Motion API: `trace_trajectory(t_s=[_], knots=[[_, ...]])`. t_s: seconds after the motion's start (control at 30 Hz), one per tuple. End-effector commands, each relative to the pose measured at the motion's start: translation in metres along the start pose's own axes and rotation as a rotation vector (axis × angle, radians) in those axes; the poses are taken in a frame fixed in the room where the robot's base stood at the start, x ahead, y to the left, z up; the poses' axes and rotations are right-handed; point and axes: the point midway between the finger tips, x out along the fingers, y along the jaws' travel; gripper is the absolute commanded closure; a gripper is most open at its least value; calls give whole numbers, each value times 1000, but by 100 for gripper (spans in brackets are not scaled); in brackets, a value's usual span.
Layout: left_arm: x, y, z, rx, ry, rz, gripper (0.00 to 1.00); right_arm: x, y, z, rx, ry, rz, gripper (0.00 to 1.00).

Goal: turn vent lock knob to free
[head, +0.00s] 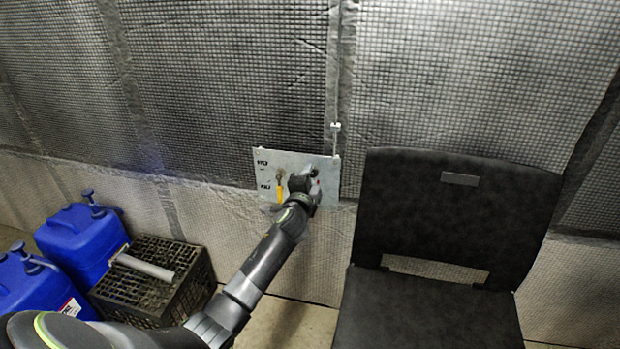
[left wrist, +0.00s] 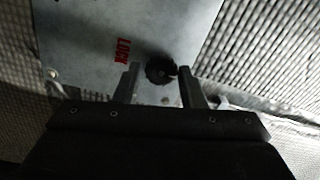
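A grey metal panel (head: 268,158) is fixed to the wall, with a yellow-handled lever (head: 280,190) on its left part. My left gripper (head: 308,178) is in front of the panel's right part and hides much of it. In the left wrist view, the black round vent lock knob (left wrist: 160,70) sits on the panel (left wrist: 85,45) beside a red LOCK label (left wrist: 122,51). My left gripper (left wrist: 158,78) is open, with one finger on each side of the knob. I cannot tell whether the fingers touch it. My right gripper is not in view.
A black chair (head: 455,215) stands close to the right of the panel. Blue jerrycans (head: 80,240) and a black crate (head: 150,290) with a grey-handled object on it stand at the lower left. A thin conduit (head: 335,80) runs up the wall above the panel.

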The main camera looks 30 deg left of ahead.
Motion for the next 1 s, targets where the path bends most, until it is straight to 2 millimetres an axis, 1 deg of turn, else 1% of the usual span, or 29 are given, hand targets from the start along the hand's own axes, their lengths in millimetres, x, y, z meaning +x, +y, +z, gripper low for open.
trace_trajectory(t_s=[0.03,0.1,0.13,0.4,0.53,0.57,0.6,0.73,1.0], knots=[[0,1,0,1,0,1,56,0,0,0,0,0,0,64],[0,0,0,1,0,0,47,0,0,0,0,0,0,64],[0,0,0,1,0,0,46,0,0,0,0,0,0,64],[0,-1,0,2,1,-2,46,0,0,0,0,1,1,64],[-7,-1,-1,2,2,-2,46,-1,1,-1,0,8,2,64],[-10,-1,-1,2,2,-2,46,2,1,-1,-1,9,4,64],[-14,-1,-1,3,2,-2,46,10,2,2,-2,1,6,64],[-34,-2,-1,1,2,-1,46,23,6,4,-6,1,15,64],[-90,-2,0,0,0,0,46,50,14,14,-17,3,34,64]])
